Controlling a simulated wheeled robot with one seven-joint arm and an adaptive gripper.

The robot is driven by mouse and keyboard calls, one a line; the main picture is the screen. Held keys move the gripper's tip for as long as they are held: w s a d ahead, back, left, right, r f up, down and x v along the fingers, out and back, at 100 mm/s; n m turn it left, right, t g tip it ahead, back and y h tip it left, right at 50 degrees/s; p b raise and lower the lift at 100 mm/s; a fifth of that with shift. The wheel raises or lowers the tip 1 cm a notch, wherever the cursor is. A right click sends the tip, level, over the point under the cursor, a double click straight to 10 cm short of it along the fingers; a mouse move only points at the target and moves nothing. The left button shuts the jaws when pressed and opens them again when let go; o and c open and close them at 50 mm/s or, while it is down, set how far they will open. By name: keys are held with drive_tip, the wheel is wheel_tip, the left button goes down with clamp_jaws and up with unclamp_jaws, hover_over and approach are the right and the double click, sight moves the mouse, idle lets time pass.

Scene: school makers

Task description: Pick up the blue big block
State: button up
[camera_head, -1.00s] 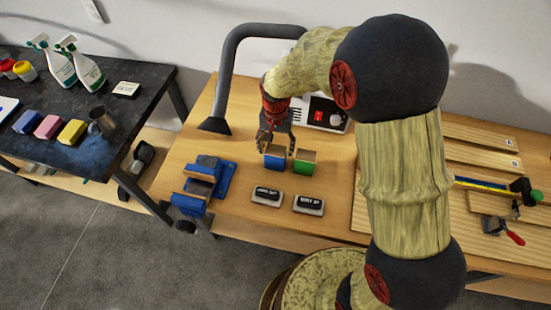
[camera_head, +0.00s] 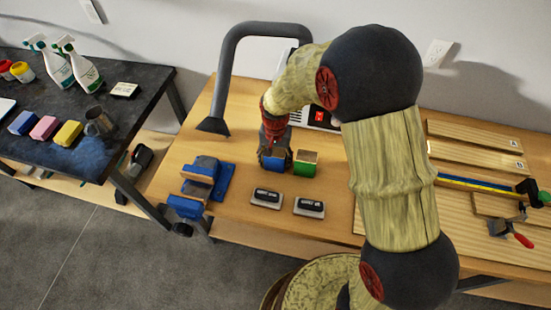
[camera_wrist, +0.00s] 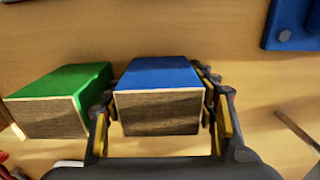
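The blue big block (camera_wrist: 158,76) has a blue side and a wood-coloured face toward the wrist camera. It stands on the wooden table, also showing in the head view (camera_head: 272,162), partly covered by my gripper. My gripper (camera_wrist: 160,100) is lowered around it, with one finger on each side. The fingers look open, with narrow gaps beside the block; exact contact is hard to see. A green block (camera_wrist: 62,88) stands just left of it in the wrist view, and to its right in the head view (camera_head: 306,168).
Two labelled pads (camera_head: 267,196) (camera_head: 309,207) lie in front of the blocks. A blue vise (camera_head: 205,182) is at the left table edge. A grey fume arm (camera_head: 226,75) rises behind. Boards and tools (camera_head: 472,182) fill the right side.

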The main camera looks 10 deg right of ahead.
drive_tip(key=c, duration=0.8)
